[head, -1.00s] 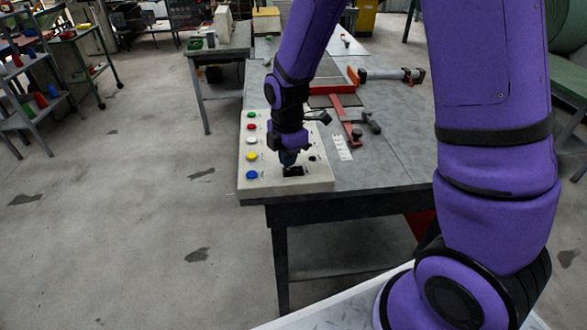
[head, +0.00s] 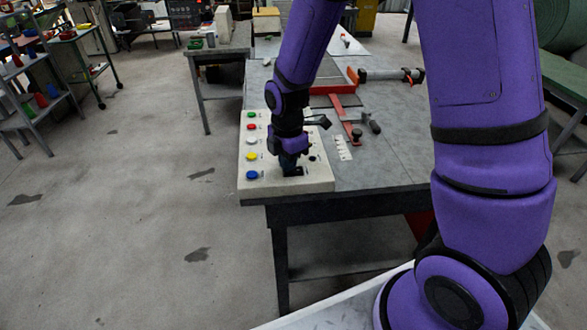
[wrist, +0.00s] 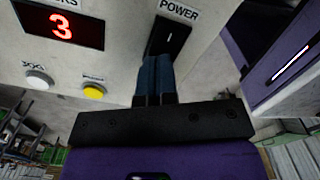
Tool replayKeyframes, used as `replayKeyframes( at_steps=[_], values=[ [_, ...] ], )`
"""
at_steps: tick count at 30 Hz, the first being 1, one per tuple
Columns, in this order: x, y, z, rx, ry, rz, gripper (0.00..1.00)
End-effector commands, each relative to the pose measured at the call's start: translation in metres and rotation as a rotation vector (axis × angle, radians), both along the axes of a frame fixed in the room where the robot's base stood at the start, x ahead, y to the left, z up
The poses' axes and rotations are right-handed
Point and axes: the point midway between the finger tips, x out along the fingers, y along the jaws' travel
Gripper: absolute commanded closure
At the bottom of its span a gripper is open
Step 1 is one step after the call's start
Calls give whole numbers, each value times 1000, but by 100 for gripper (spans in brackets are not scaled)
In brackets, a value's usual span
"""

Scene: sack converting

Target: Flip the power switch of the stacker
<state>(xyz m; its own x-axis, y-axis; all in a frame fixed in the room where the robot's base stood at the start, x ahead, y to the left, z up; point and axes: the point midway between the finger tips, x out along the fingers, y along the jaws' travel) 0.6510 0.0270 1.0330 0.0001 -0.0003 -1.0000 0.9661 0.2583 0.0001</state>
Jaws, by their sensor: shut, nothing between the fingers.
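The stacker's control panel (head: 315,182) is a pale box at the near left corner of the grey table. In the wrist view a black rocker switch (wrist: 172,33) sits below a POWER label (wrist: 179,11) on the panel (wrist: 125,42). My gripper (wrist: 158,60) is shut and empty, with its blue-grey fingertips at the lower edge of the switch. They hide that part, and I cannot tell whether they touch it. In the head view my gripper (head: 291,168) points down at the panel's near end, over the switch.
Yellow (wrist: 94,92) and white (wrist: 39,80) buttons and a red display reading 3 (wrist: 61,27) are beside the switch. Blue (head: 252,175), red and green buttons line the panel's left edge. A red-handled clamp (head: 345,118) lies farther back. Floor left of the table is clear.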

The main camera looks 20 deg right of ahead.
Motion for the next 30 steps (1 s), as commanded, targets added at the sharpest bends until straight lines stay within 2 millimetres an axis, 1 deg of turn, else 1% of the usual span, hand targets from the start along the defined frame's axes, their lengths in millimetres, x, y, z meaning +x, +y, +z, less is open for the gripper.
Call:
replayKeyframes(
  at_steps=[13, 16, 30],
  values=[
    [0, 0, -6, 0, 1, 0, 100],
    [0, 0, -5, 0, 0, 0, 100],
    [0, 0, 26, 1, -2, 1, 100]
  ],
)
